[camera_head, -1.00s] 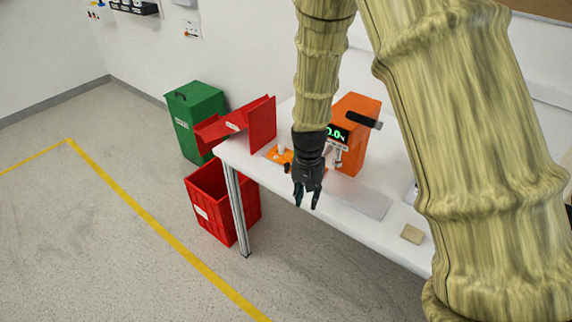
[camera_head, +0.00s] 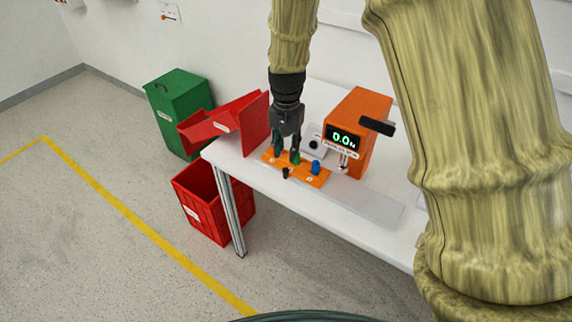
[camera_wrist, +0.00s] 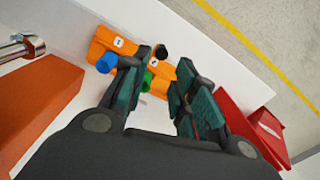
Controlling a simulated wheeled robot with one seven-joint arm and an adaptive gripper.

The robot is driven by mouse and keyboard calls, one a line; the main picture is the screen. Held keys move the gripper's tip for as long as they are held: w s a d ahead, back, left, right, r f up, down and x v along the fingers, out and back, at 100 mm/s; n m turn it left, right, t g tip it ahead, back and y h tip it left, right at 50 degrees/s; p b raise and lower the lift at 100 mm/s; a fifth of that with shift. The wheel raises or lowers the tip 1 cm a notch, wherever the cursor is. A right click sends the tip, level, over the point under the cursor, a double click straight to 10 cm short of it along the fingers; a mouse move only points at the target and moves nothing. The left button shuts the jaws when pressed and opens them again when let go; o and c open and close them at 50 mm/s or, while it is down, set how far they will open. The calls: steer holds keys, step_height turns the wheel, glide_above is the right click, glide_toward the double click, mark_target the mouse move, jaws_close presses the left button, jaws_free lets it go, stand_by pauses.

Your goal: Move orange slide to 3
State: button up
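An orange panel (camera_head: 318,180) with white number labels lies on the white table; it also shows in the wrist view (camera_wrist: 130,72). It carries a blue knob (camera_head: 315,167), a black knob (camera_head: 286,172) and a green knob (camera_head: 295,156). In the wrist view, the blue knob (camera_wrist: 106,62) is left of my fingers, the black knob (camera_wrist: 162,52) is near the fingertips and the green knob (camera_wrist: 147,80) is beside the left finger. My gripper (camera_head: 287,154) is open over the panel, its fingers apart in the wrist view (camera_wrist: 168,70). Contact is unclear. No separate orange slide can be made out.
An orange machine (camera_head: 362,122) with a lit display and black handle stands right of the panel. A red sloped tray (camera_head: 254,122) stands to its left. A grey plate (camera_head: 365,203) lies in front. A red bin (camera_head: 205,205) and green bin (camera_head: 180,105) stand on the floor.

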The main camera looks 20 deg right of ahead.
mark_target(286, 169)
steer(key=shift+a+f+p, duration=0.1)
steer(key=shift+f+p, duration=0.55)
steer(key=shift+f, duration=3.65)
jaws_close()
